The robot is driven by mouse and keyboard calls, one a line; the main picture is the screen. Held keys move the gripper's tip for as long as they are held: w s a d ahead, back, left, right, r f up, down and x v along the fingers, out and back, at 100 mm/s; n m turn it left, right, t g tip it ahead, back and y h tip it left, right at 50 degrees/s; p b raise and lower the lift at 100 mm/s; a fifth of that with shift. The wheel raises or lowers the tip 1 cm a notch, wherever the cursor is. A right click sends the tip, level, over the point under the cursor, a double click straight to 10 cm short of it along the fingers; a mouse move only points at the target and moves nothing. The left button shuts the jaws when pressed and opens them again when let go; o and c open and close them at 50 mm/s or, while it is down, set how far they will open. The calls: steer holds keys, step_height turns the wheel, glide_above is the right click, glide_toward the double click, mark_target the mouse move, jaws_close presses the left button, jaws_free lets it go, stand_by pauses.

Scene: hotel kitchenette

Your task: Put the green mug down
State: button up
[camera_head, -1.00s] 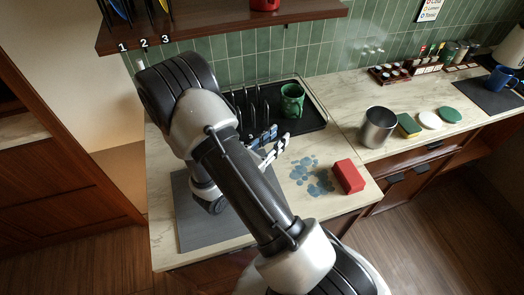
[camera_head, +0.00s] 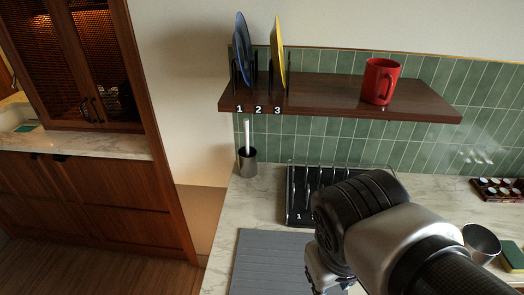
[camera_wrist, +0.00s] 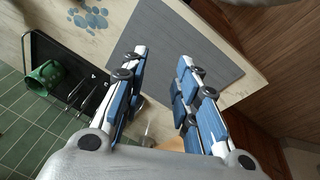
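The green mug (camera_wrist: 46,76) stands at one end of the black drying rack (camera_wrist: 58,55), seen at the left of the wrist view. In the head view the rack (camera_head: 296,195) shows in part, and the mug is hidden behind my arm. My gripper (camera_wrist: 160,52) is open, with nothing between its fingers. It is apart from the mug, over the counter near the grey mat (camera_wrist: 190,40). In the head view my gripper is mostly cut off at the bottom edge.
A wall shelf (camera_head: 340,92) holds a blue plate (camera_head: 242,52), a yellow plate (camera_head: 279,52) and a red mug (camera_head: 380,81). A dark cup with a brush (camera_head: 247,160) stands left of the rack. A metal cup (camera_head: 481,241) stands at right. The grey mat (camera_head: 268,262) is bare where visible.

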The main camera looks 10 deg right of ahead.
steer(key=a+r+t, duration=0.1)
steer(key=a+y, duration=0.1)
steer(key=a+r+t, duration=0.1)
steer(key=shift+w+a+r+m+t+y, duration=0.25)
steer(key=shift+w+r+m+t+y, duration=0.05)
steer(key=shift+r+m, duration=0.1)
stand_by(0.4)
